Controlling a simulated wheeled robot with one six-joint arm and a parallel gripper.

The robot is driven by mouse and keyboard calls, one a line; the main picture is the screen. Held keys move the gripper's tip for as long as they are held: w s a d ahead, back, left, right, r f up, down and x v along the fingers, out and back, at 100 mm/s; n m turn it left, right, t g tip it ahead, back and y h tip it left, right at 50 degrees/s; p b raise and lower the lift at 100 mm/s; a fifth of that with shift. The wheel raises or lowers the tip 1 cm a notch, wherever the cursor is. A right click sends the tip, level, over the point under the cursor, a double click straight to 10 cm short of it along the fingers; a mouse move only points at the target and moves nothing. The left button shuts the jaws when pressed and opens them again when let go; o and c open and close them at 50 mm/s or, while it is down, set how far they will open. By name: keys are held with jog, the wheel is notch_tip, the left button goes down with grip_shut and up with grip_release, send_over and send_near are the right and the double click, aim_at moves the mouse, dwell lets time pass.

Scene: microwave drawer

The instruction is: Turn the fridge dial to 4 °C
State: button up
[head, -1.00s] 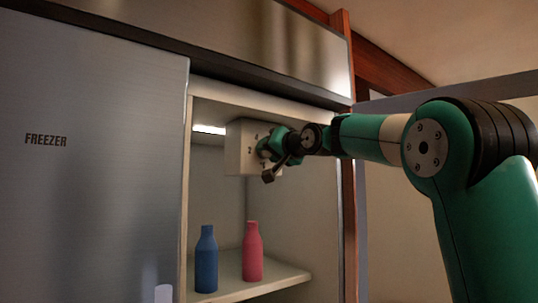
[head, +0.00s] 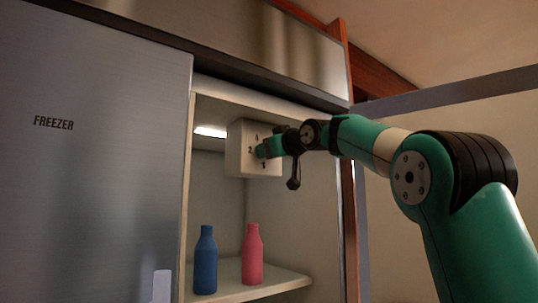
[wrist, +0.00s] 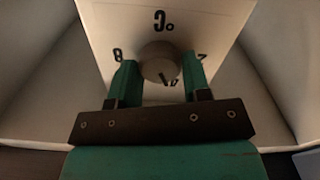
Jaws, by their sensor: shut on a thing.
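The fridge dial is a round grey-brown knob (wrist: 160,62) on a white control box, seen in the wrist view. Dark marks surround it: an upside-down "°C" above, an 8 at left, another partly hidden number at right and one below. My gripper (wrist: 161,72) has a green finger on each side of the knob and is shut on it. In the head view the white box (head: 240,150) hangs at the top inside the open fridge compartment. My gripper (head: 265,149) reaches its face from the right and hides the knob. The pointer's setting cannot be read.
A blue bottle (head: 205,262) and a pink bottle (head: 252,258) stand on the shelf (head: 285,283) below the box. The closed freezer door (head: 90,180) is at left. A lit lamp (head: 210,131) is left of the box. The wooden frame (head: 349,220) is at right.

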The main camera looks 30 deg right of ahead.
jog(key=shift+n, duration=0.5)
jog(key=o, duration=0.9)
jog(key=shift+o, duration=0.2)
jog(key=shift+s, duration=0.1)
jog(key=s+b, duration=0.5)
jog(key=s, duration=1.2)
jog(key=shift+s+d, duration=0.15)
jog(key=shift+d, duration=0.2)
